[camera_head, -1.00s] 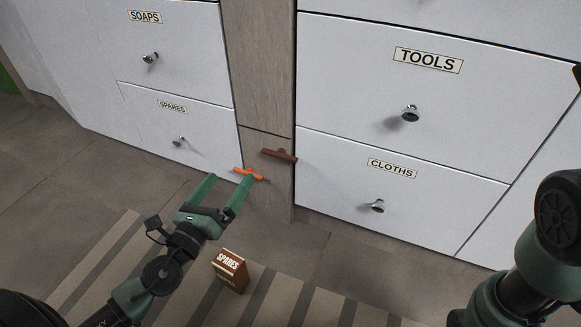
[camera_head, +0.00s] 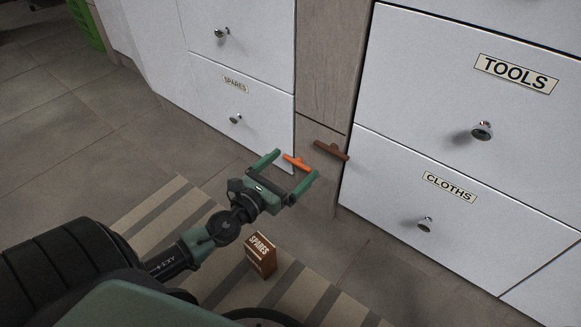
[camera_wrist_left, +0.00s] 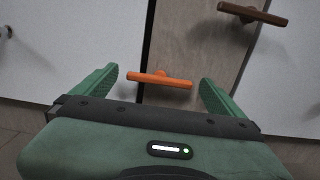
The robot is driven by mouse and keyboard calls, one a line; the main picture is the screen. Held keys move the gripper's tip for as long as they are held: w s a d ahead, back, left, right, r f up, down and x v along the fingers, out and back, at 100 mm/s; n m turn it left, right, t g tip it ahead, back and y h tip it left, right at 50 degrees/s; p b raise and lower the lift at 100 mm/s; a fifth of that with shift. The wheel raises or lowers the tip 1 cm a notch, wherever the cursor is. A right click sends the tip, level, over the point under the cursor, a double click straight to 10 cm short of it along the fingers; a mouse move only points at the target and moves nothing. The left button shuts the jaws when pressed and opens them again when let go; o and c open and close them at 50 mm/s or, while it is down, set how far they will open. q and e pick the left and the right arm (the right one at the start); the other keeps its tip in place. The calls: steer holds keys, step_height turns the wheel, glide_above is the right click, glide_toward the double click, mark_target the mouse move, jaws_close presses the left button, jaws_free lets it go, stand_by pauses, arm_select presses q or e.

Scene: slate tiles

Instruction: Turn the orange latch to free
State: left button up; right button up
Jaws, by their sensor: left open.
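The orange latch (camera_head: 296,162) is a short bar on the edge of the wooden panel between the white drawers. It lies nearly level in the left wrist view (camera_wrist_left: 160,80). My left gripper (camera_head: 296,164) is open, its two green fingers pointing at the panel with the latch between them. In the left wrist view the left gripper (camera_wrist_left: 160,82) shows a finger at each side of the latch, apart from it. A brown latch (camera_head: 331,150) sits higher and to the right on the panel. My right gripper is not in view.
White drawers labelled SPARES (camera_head: 236,84), TOOLS (camera_head: 516,73) and CLOTHS (camera_head: 449,187) flank the wooden panel (camera_head: 327,70). A brown box marked SPARES (camera_head: 261,256) stands on the striped mat (camera_head: 150,215). A green crate (camera_head: 86,22) is at the far left.

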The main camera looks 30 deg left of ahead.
arm_select(q)
steer(key=c, duration=1.3)
steer(key=shift+c, duration=0.2)
steer(key=n, duration=0.9)
steer(key=shift+a+f, duration=0.1)
steer(key=n, duration=0.5)
steer(key=shift+f+n, duration=0.15)
steer(key=shift+n, duration=1.75)
steer(key=shift+a, duration=0.1)
